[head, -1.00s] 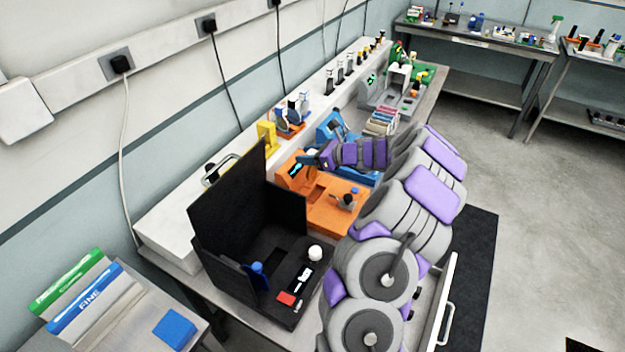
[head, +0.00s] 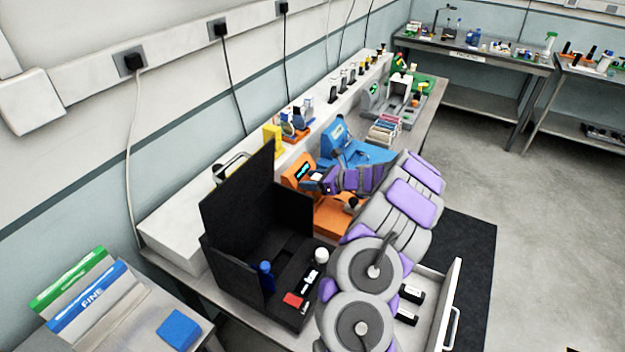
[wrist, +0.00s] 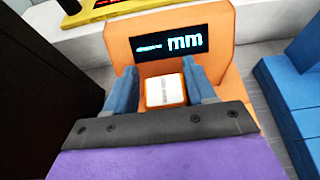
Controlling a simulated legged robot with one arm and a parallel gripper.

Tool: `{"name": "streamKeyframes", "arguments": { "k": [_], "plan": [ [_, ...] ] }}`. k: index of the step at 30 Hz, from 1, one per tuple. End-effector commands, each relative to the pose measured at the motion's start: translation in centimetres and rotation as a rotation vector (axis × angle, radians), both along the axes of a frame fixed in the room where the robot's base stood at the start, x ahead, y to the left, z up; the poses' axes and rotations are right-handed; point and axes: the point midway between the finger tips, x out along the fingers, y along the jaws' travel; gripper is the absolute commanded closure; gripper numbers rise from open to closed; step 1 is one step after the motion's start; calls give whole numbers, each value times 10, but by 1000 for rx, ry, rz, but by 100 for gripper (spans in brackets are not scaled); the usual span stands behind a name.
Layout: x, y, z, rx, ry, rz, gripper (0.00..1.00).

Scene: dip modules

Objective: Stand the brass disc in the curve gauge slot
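My gripper (wrist: 160,88) reaches over an orange unit (wrist: 215,28) with a lit "mm" display, seen close in the wrist view. In the head view this orange unit (head: 343,216) stands mid-bench, partly covered by my arm. My two blue-grey fingers are spread apart. A white, orange-edged block (wrist: 165,90) with small print shows between them, with a gap at the left finger; contact is not clear. I cannot make out a brass disc or a slot. No readable label tells which unit is the curve gauge.
A black panelled station (head: 240,215) stands left of the orange unit, and a blue unit (head: 350,150) stands just behind it. A yellow piece (head: 272,138) is on the back ledge. An open drawer (head: 452,295) juts out at front right.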

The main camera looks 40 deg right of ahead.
Motion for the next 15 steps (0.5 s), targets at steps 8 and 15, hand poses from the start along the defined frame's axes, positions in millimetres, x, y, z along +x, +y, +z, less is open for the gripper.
{"name": "streamKeyframes", "arguments": {
  "k": [8,15],
  "plan": [
    [-1,-4,1,0,-2,-5,32],
    [-2,2,5,-9,-4,-6,32]
  ]
}}
